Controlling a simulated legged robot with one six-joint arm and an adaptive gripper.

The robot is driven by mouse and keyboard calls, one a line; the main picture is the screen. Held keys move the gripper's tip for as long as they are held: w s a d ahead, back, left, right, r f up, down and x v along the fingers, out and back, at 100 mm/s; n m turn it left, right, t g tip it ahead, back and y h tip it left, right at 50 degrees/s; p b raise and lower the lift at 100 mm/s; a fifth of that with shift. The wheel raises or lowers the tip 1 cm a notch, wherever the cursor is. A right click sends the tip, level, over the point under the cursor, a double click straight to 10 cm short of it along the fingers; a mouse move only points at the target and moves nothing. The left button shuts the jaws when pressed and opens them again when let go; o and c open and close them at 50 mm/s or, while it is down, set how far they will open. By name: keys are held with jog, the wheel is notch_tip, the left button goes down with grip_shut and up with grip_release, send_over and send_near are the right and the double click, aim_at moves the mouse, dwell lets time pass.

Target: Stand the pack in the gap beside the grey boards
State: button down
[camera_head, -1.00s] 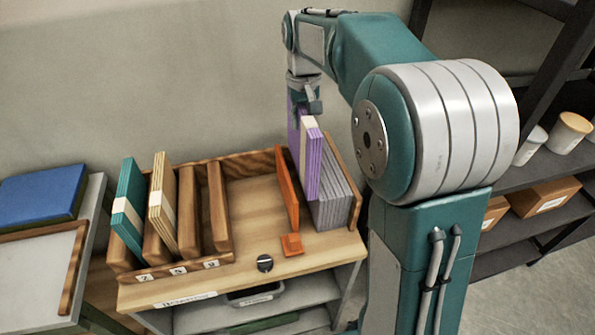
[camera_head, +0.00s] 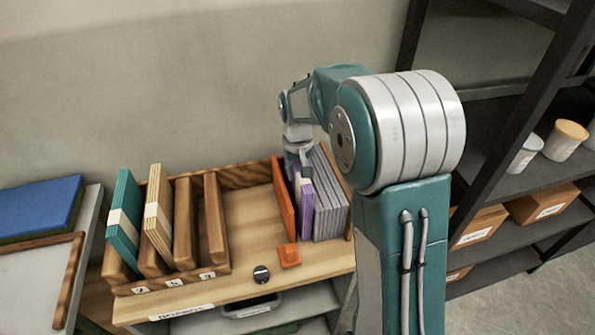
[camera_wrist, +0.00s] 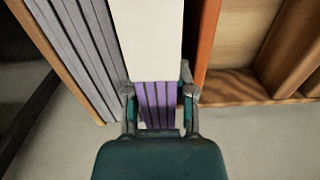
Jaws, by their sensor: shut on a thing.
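The purple pack (camera_head: 306,205) with a pale band stands upright between the orange divider (camera_head: 284,200) and the grey boards (camera_head: 329,200). My gripper (camera_head: 300,155) is shut on its top end. In the wrist view the pack (camera_wrist: 155,100) is between my gripper's fingers (camera_wrist: 158,100), its white band facing the camera. The grey boards (camera_wrist: 75,45) are on its left there, and the orange divider (camera_wrist: 208,40) on its right. Whether the pack's bottom touches the shelf cannot be told.
A wooden rack (camera_head: 222,273) at the left holds a teal pack (camera_head: 124,215) and a cream pack (camera_head: 159,210) between wooden dividers. A dark shelving unit (camera_head: 490,165) stands at the right.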

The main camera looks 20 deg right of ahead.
jog(key=shift+a+f, duration=0.2)
jog(key=shift+a, duration=0.2)
jog(key=shift+c, duration=2.2)
grip_release()
jog(key=shift+d, duration=0.25)
notch_tip(320, 180, up, 12)
jog(key=shift+f, duration=0.2)
jog(key=shift+s+r, duration=0.15)
jog(key=shift+r, duration=0.35)
jog(key=s+r+t, duration=0.1)
jog(key=s+t, duration=0.4)
jog(key=s, duration=2.1)
jog(key=shift+r+t, duration=0.3)
jog(key=shift+r, duration=0.1)
